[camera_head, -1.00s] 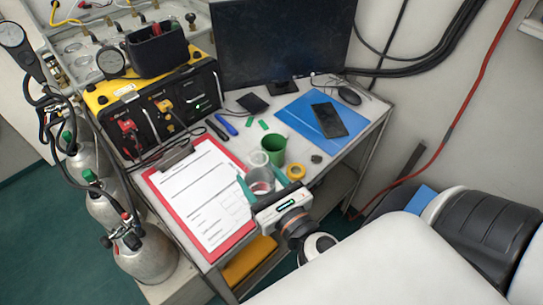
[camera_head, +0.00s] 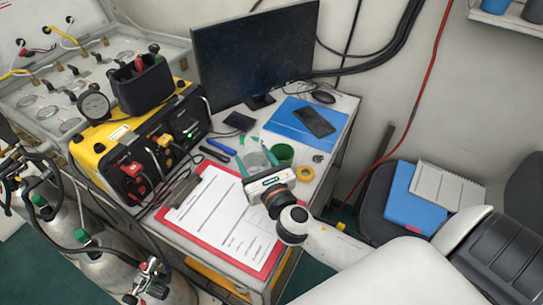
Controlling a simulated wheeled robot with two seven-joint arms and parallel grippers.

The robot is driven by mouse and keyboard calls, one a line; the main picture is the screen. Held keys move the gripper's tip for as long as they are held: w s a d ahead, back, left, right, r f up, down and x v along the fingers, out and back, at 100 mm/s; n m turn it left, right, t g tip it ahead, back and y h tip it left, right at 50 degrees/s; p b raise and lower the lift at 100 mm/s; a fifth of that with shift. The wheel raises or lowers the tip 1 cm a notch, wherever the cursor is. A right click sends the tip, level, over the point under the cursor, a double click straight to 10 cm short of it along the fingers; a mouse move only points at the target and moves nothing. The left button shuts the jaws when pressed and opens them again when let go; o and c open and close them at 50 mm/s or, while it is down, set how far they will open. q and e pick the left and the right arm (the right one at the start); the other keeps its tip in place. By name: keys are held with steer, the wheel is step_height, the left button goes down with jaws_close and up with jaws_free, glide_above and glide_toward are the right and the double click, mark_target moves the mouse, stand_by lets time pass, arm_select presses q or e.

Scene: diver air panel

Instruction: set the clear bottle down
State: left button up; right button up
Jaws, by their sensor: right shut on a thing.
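The clear bottle (camera_head: 256,162) stands near the middle of the desk (camera_head: 221,265), just left of a green cup (camera_head: 284,154). My right gripper (camera_head: 255,155) is shut on it, with one teal fingertip on each side. The gripper body hides the bottle's lower front, so I cannot tell whether its base touches the desk. My left gripper is not in view.
A red clipboard (camera_head: 183,232) with paper lies in front of the gripper. A tape roll (camera_head: 305,174), blue folder (camera_head: 286,120) with phone (camera_head: 314,122), and monitor (camera_head: 250,50) are nearby. A yellow-black unit (camera_head: 90,148) stands left.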

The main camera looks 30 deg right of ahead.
steer(key=w+d+r+m+h+p, duration=0.1)
steer(key=w+d+r, duration=0.15)
steer(key=w, duration=0.45)
steer(key=w+d+r+m+h+p, duration=0.1)
steer(key=w+d+r+h, duration=0.1)
steer(key=w+d, duration=0.35)
arm_select(q)
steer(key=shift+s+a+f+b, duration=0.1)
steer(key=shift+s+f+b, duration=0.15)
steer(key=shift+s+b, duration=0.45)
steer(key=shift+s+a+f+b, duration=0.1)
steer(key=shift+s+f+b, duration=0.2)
steer(key=shift+b, duration=0.55)
arm_select(e)
step_height(320, 180, down, 9)
steer(key=w+a, duration=0.1)
steer(key=shift+g, duration=0.3)
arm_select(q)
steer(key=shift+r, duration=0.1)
arm_select(e)
steer(key=shift+a+f, duration=0.1)
steer(key=shift+f, duration=0.1)
steer(key=o, duration=1.1)
